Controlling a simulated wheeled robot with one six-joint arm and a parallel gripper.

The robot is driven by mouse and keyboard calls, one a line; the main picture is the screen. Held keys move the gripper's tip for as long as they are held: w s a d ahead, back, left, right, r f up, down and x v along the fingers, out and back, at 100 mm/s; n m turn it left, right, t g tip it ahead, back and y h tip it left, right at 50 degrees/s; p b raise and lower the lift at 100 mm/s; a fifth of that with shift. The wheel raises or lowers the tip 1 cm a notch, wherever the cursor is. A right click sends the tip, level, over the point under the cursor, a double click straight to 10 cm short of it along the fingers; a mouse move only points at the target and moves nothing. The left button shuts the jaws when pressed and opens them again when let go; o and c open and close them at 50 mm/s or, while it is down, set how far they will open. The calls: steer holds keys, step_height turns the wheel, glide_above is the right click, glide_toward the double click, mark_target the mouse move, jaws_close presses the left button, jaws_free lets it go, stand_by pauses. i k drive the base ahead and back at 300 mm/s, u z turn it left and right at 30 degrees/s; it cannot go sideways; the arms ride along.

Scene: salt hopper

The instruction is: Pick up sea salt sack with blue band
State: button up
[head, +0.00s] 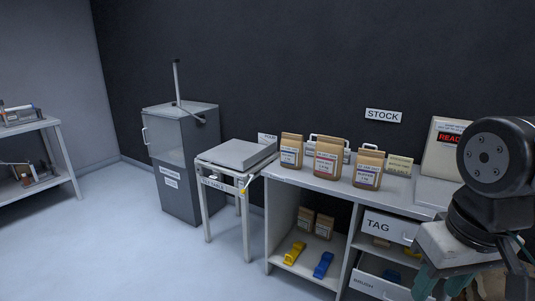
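Three brown paper sacks with white labels stand upright on the counter. The right sack (368,168) has a label with a bluish band. The middle sack (328,158) has a reddish band. The left sack (291,150) has a label whose band is too small to read surely. My gripper (445,284) is at the lower right, pointing down, in front of the counter's right end and apart from these sacks. Its fingers are partly cut off by the frame edge. Something brown shows by them; whether it is held is unclear.
A counter (308,181) holds the sacks, with two smaller sacks (315,223), a yellow scoop (295,253) and a blue scoop (323,265) below. A TAG drawer (390,227) and a lower drawer (375,284) stick out. A small table (236,154) and grey hopper (180,150) stand left. Left floor is clear.

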mark_target(292, 145)
steer(key=u, duration=0.65)
steer(key=i, duration=1)
steer(key=u, duration=0.7)
steer(key=i, duration=1.15)
steer(key=z, duration=0.7)
steer(key=i, duration=0.9)
steer(key=z, duration=1.05)
steer(key=i, duration=0.35)
steer(key=z, duration=0.25)
